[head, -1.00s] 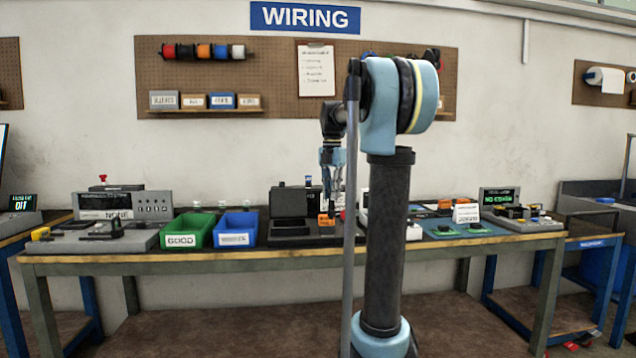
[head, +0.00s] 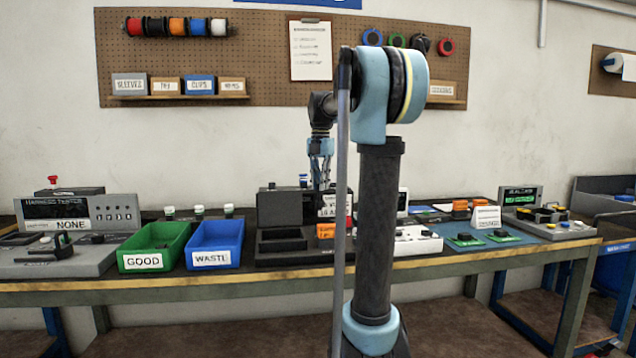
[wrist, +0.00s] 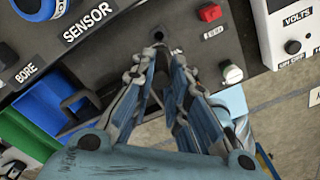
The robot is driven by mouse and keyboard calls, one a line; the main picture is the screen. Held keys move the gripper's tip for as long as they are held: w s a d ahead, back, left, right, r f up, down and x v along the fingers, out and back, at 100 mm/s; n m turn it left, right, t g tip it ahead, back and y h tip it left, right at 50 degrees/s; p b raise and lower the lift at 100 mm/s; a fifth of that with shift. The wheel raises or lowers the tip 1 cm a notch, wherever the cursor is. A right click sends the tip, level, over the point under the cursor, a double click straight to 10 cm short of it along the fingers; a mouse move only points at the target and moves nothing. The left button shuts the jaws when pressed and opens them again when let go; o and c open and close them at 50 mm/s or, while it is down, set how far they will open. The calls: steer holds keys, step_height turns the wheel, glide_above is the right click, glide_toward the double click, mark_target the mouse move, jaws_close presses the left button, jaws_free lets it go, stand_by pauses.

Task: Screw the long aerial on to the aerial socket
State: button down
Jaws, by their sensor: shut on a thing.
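My gripper (head: 320,186) hangs fingers down over the dark apparatus (head: 281,243) on the bench. In the wrist view its two jointed fingers (wrist: 162,52) come close together just in front of a dark panel (wrist: 118,62) labelled SENSOR. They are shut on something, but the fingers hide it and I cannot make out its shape. A small dark round spot, which may be a hole or a fitting, shows on the panel just beyond the fingertips. I cannot clearly identify the long aerial or the aerial socket in either view.
A red block (wrist: 209,12) and a white-capped knob (wrist: 231,73) sit right of the fingers. A green GOOD bin (head: 153,247) and a blue WASTE bin (head: 214,246) stand left of the apparatus. A harness tester (head: 80,212) is far left; a VOLTS meter (wrist: 287,30) is close right.

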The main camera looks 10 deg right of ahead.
mark_target(320, 202)
steer(key=shift+w, duration=0.4)
steer(key=shift+f+n, duration=0.1)
steer(key=shift+n, duration=0.3)
steer(key=shift+f, duration=2.8)
steer(key=shift+f, duration=0.9)
steer(key=c, duration=1.5)
jaws_free()
step_height(320, 202, up, 12)
steer(key=shift+f, duration=0.1)
